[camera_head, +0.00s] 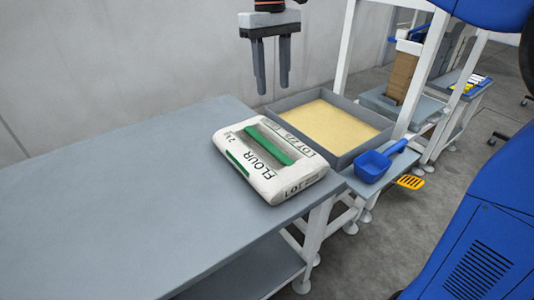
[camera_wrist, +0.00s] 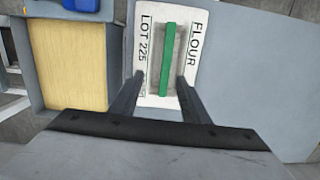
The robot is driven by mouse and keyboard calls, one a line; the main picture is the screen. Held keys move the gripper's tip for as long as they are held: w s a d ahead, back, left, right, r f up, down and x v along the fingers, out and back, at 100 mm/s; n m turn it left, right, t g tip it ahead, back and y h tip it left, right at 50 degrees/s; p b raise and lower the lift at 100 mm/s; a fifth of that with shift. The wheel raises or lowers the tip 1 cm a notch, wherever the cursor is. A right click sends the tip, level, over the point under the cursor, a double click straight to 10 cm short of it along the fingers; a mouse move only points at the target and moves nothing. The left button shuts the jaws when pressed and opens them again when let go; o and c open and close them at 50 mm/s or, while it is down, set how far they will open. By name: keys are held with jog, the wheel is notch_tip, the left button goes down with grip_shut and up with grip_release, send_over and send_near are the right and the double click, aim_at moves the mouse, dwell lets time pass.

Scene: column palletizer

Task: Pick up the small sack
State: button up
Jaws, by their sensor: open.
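The small sack (camera_head: 267,163) is a white flour sack with a green bar along its top and dark lettering. It lies flat near the right end of the grey table. In the wrist view the sack (camera_wrist: 182,63) sits ahead of and between my fingers, and the green bar runs lengthwise toward them. My gripper (camera_head: 274,88) hangs above and behind the sack in the head view, pointing down. Its two fingers are apart with nothing between them. It also shows in the wrist view (camera_wrist: 160,85), with the fingers reaching toward the sack's near end.
The grey table (camera_head: 110,205) is bare to the sack's left. A grey tray of pale yellow powder (camera_head: 330,125) stands just right of and behind the sack. A blue scoop (camera_head: 374,166) lies beside the tray. White frame posts rise behind the tray, and a wall runs along the back.

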jog(key=a, duration=0.2)
send_over(267, 143)
jog(key=f, duration=1.1)
jog(key=shift+w+f, duration=0.35)
jog(key=shift+f, duration=0.05)
jog(key=shift+s+f, duration=0.2)
jog(key=shift+f, duration=1.1)
jog(key=shift+s+f, duration=0.15)
jog(key=shift+f, duration=1.15)
grip_shut()
jog(key=shift+a+r, duration=0.1)
